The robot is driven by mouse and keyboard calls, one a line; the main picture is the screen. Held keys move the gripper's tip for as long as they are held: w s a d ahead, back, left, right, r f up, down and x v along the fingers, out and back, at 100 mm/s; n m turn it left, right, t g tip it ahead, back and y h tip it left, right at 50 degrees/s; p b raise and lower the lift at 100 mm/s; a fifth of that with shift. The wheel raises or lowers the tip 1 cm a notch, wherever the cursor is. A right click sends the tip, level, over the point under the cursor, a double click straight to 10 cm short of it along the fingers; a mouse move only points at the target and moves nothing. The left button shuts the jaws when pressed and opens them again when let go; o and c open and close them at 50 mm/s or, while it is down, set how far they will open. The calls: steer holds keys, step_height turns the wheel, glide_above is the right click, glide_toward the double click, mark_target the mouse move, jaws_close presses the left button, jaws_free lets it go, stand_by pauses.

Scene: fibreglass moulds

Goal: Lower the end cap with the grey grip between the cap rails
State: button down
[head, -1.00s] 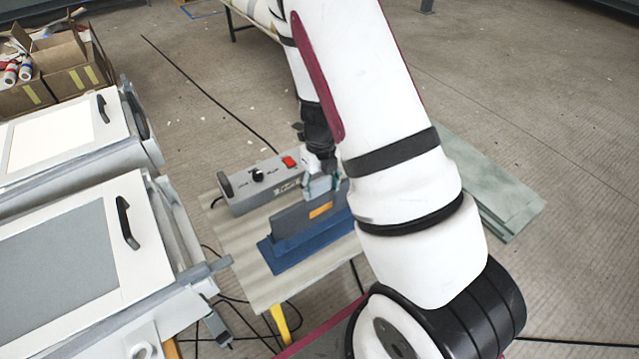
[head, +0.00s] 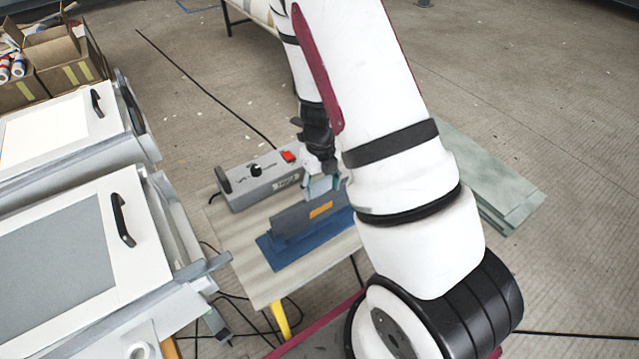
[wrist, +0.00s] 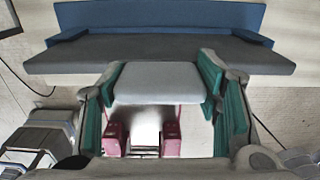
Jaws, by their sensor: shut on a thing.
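The end cap (head: 292,220) is a dark grey upright plate with an orange label, standing in a blue base (head: 284,257) on a small table. My gripper (head: 321,187) is above its right part, at the pale grey grip. In the wrist view, my gripper (wrist: 165,110) has its green-padded fingers on both sides of the grey grip (wrist: 160,82) and is shut on it. The end cap (wrist: 160,55) and the blue base (wrist: 160,16) lie just beyond. The arm hides the cap's right end. The near mould's right end has grey rail-like edges (head: 178,232); I cannot tell whether these are the cap rails.
A grey control box (head: 262,182) with a red switch sits behind the cap on the table (head: 262,290). White moulds with black handles (head: 122,220) stand left. Cartons (head: 62,62) are at the far left, green sheets (head: 500,180) on the right. Cables run on the floor.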

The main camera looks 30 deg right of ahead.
steer(key=shift+f, duration=0.35)
steer(key=shift+c, duration=2.3)
jaws_free()
step_height(320, 180, up, 12)
